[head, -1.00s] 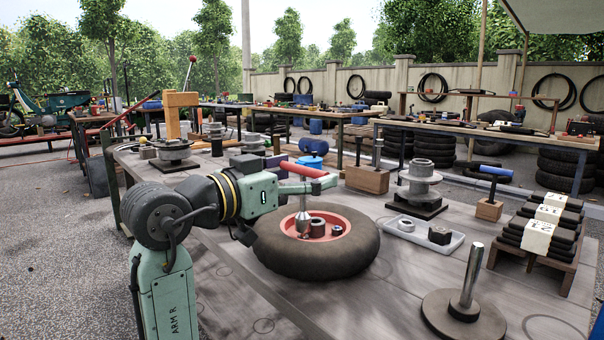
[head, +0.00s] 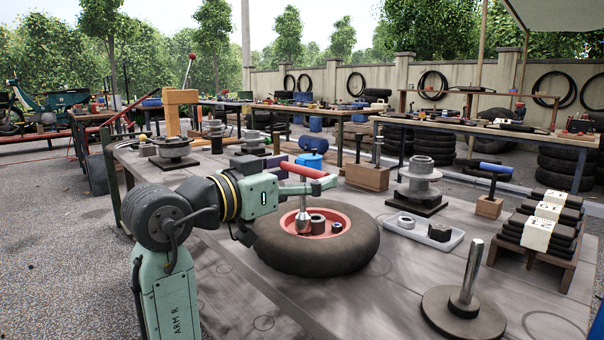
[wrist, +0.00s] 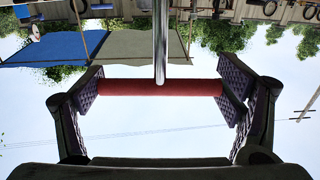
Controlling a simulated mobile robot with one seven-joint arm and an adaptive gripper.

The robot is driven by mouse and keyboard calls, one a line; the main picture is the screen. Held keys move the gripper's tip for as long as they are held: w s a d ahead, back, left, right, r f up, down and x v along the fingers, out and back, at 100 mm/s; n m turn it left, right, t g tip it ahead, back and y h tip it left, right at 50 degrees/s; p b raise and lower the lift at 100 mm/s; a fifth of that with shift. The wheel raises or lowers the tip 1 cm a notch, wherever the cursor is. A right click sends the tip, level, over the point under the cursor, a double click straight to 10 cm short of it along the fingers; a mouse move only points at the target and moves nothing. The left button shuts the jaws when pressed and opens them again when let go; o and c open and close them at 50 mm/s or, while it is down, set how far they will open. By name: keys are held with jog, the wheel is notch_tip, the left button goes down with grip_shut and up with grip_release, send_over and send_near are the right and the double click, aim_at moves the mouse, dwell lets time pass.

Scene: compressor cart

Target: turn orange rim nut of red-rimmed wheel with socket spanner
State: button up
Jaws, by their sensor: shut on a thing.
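The red-rimmed wheel lies flat on the bench, its dark tyre (head: 315,262) around a red rim (head: 346,216). My gripper (head: 318,183) is above the rim's left part, shut on the red crossbar handle of the socket spanner (head: 300,171). The handle also shows between both finger pads in the wrist view (wrist: 125,88). The spanner's steel shaft (head: 303,203) stands about upright, its socket end down at the rim, left of the dark hub (head: 318,226). A small dark nut (head: 337,228) shows right of the hub. The orange nut is not visible; whether the socket sits on it I cannot tell.
Right of the wheel are a white tray (head: 411,233) with dark parts, a grey flanged hub (head: 419,185), a blue-handled tool (head: 496,168) in a wooden block and a steel post on a round base (head: 455,304). The bench in front of the wheel is clear.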

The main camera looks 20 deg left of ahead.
jog(key=shift+f+b, duration=0.5)
jog(key=shift+f, duration=0.4)
jog(key=o, duration=1.1)
jog(key=c, duration=1.1)
jog(key=shift+r+m+g+h+p, duration=0.2)
jog(key=shift+m+g+h+p, duration=0.55)
jog(key=shift+h, duration=0.35)
jog(key=shift+f+m+g+h, duration=0.15)
jog(key=shift+m+g+h, duration=0.2)
jog(key=shift+m+h, duration=0.1)
